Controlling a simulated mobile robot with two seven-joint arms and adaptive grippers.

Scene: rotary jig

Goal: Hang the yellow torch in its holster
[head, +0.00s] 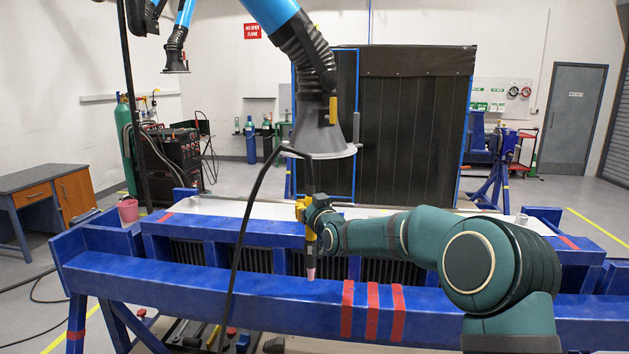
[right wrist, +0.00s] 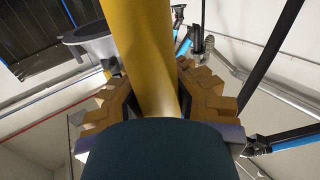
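The yellow torch (head: 311,240) hangs upright in the head view, with its pale pink nozzle pointing down in front of the blue frame. My right gripper (head: 303,208) is around the torch's upper part, at the end of my green arm coming from the right. In the right wrist view the torch (right wrist: 143,60) passes between the stepped finger pads and is gripped by them. A black cable rises above the torch and loops down to the left. I cannot pick out the holster. My left gripper is out of view.
A long blue jig frame (head: 200,282) with red bands crosses the front. A grey extraction hood (head: 322,140) on a blue arm hangs just above the torch. A pink cup (head: 128,210) stands at the left end, and a pale tabletop (head: 225,208) lies behind.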

